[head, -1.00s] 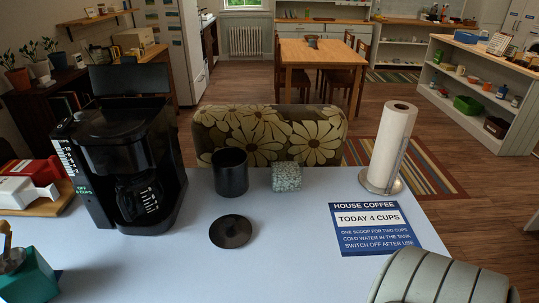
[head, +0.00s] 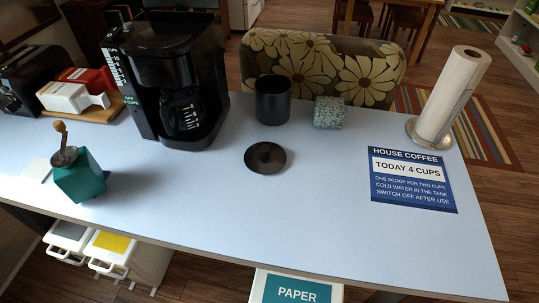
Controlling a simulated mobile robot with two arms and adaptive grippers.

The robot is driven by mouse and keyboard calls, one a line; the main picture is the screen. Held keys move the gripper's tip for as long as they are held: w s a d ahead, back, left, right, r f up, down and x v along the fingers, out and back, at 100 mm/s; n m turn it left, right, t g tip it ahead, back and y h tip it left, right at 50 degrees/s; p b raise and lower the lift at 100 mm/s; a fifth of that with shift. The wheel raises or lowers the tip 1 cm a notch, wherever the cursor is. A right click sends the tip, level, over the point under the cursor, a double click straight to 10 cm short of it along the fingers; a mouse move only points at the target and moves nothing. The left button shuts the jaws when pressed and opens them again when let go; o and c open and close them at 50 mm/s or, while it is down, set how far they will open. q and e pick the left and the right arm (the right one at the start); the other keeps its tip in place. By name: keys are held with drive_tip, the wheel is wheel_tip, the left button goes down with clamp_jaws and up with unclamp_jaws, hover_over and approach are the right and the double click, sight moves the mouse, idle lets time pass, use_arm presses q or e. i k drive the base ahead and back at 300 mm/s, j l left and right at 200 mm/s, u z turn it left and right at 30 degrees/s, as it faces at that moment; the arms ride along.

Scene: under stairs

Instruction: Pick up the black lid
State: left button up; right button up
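The black lid (head: 265,158) is a round, flat disc with a small knob on top. It lies knob up on the pale blue table (head: 320,220), near the middle of the head view. A black canister (head: 272,102) stands upright just behind it, apart from it. I cannot see into the canister clearly. Neither of my grippers shows in the head view.
A coffee maker (head: 180,80) stands left of the lid. A speckled block (head: 329,112), a blue sign (head: 412,180) and a paper towel roll (head: 452,92) are right. A teal grinder (head: 78,175) is front left. Table in front of the lid is clear. A PAPER bin (head: 297,288) stands below.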

sight(264, 157)
drive_tip(key=k+j+z, duration=0.1)
drive_tip(key=j+z, duration=0.3)
drive_tip(key=k+j+z, duration=0.1)
drive_tip(key=j+z, duration=0.2)
drive_tip(key=z, duration=0.15)
drive_tip(key=k+j+z, duration=0.2)
drive_tip(key=z, duration=0.2)
